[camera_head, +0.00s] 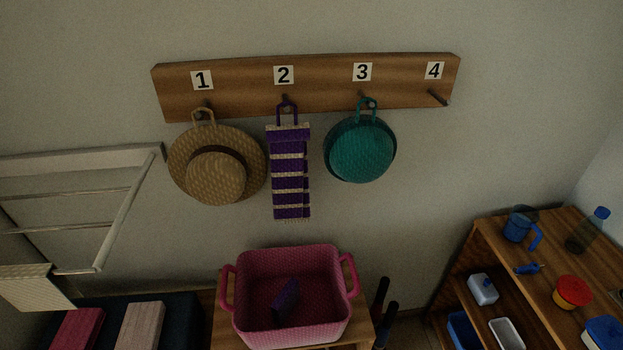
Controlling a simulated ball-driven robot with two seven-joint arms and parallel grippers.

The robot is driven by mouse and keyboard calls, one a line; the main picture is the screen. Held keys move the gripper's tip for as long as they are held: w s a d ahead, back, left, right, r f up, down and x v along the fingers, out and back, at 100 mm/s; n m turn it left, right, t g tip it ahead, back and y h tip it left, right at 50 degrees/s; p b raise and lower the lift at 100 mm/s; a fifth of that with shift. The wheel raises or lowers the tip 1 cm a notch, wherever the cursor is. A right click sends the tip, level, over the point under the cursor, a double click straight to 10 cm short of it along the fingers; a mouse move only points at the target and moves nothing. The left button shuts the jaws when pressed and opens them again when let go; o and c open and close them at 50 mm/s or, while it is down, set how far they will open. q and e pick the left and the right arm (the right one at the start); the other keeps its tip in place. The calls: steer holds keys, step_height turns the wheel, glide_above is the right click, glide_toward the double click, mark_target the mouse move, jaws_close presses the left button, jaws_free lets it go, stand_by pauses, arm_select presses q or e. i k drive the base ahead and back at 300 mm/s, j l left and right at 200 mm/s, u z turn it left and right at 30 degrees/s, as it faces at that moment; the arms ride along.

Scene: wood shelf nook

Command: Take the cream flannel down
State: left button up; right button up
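The cream flannel (35,287) hangs over the front bar of a pale drying rack (128,215) at the left. It is a small pale cloth with a ribbed look, and the picture's left edge comes close to it. Neither of my grippers can be made out in the head view, so nothing is seen touching the flannel.
A wooden peg board (320,92) holds a straw hat (216,178), a striped purple scarf (290,185) and a teal hat (361,150). Peg 4 is bare. A pink basket (247,262) stands below; dark rods (386,318) beside it are unclear. Shelves (545,290) stand right.

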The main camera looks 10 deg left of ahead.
mark_target(29, 288)
steer(key=k+l+u, duration=0.1)
steer(key=u, duration=1.95)
